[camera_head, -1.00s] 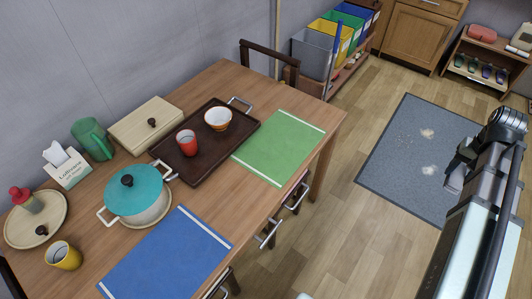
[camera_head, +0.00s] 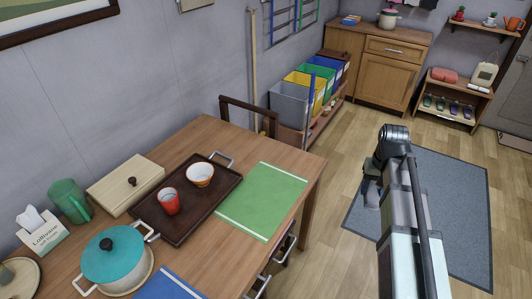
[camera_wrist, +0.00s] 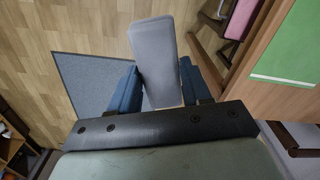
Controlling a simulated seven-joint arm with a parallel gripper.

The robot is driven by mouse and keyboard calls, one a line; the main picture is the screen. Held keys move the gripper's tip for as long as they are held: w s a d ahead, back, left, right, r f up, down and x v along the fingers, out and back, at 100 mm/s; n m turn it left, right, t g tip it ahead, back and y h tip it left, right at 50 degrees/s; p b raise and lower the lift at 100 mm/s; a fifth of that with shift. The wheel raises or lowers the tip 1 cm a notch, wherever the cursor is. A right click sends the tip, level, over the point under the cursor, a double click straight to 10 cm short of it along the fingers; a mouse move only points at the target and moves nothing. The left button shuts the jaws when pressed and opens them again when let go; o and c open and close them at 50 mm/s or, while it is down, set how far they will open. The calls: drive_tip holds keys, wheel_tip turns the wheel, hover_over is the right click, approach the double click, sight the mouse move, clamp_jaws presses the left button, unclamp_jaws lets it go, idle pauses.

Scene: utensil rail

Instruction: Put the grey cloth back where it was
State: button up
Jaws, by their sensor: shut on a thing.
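The grey cloth (camera_wrist: 155,50) shows in the wrist view as a smooth, flat, light grey piece. It stands out between the two blue-padded fingers of my gripper (camera_wrist: 155,88), which is shut on it. In the head view my gripper (camera_head: 371,190) hangs above the left part of the grey floor mat, right of the table. The cloth cannot be made out clearly there, as the arm covers much of that spot. Dark and pink cloth-like things (camera_head: 428,3) hang at the top edge of the head view, cut off by the frame.
The wooden table (camera_head: 205,140) holds a dark tray, a teal pot and a green mat. Coloured bins (camera_head: 322,82) stand along the wall, beside a wooden cabinet (camera_head: 388,66) and a low shoe shelf (camera_head: 450,100). The floor between table and cabinet is clear.

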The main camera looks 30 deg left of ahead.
drive_tip(key=w+a+f+n, duration=0.15)
drive_tip(key=a+n, duration=0.35)
drive_tip(key=a, duration=3.6)
drive_tip(key=w+a, duration=0.8)
drive_tip(key=a, duration=0.3)
drive_tip(key=shift+w+d+f, duration=0.1)
drive_tip(key=shift+d+f, duration=0.05)
drive_tip(key=shift+f, duration=2.25)
drive_tip(key=shift+w+d+f, duration=0.1)
drive_tip(key=shift+f, duration=2.3)
drive_tip(key=shift+f, duration=0.15)
drive_tip(key=o, duration=1.3)
wheel_tip(320, 180, up, 12)
